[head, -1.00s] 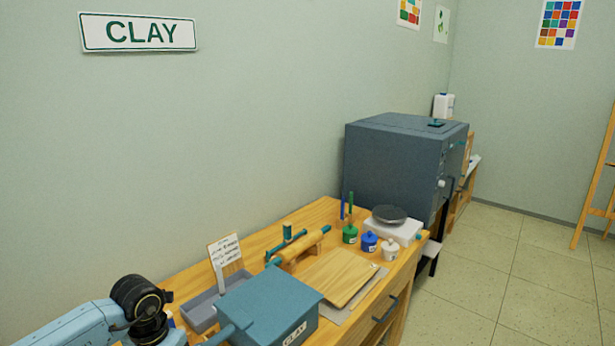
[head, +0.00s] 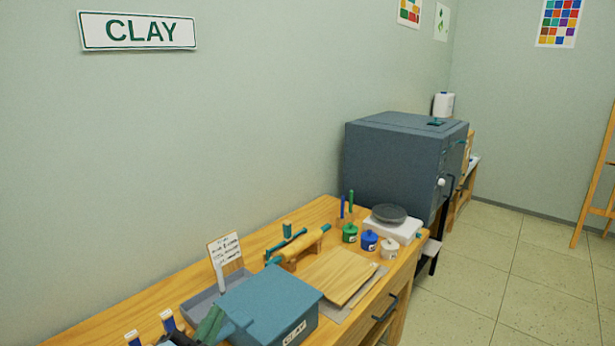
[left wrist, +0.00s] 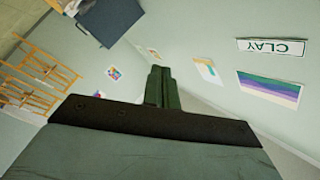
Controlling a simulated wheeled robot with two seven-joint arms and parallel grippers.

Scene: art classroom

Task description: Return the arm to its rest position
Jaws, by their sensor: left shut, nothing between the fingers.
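My left gripper (head: 208,325) shows at the bottom edge of the head view, its dark green fingers beside the blue-grey clay box (head: 268,300). I cannot tell whether it touches the box. In the left wrist view the two fingers (left wrist: 160,75) are pressed together with nothing between them. That view looks across the room at the walls, with no table under the fingertips. Most of my left arm is below the head view. My right gripper is not in view.
The wooden table (head: 115,316) holds a grey tray (head: 203,303), a card, a rolling pin (head: 304,246), a wooden board (head: 338,277), small jars and a scale. A grey kiln (head: 395,165) stands beyond.

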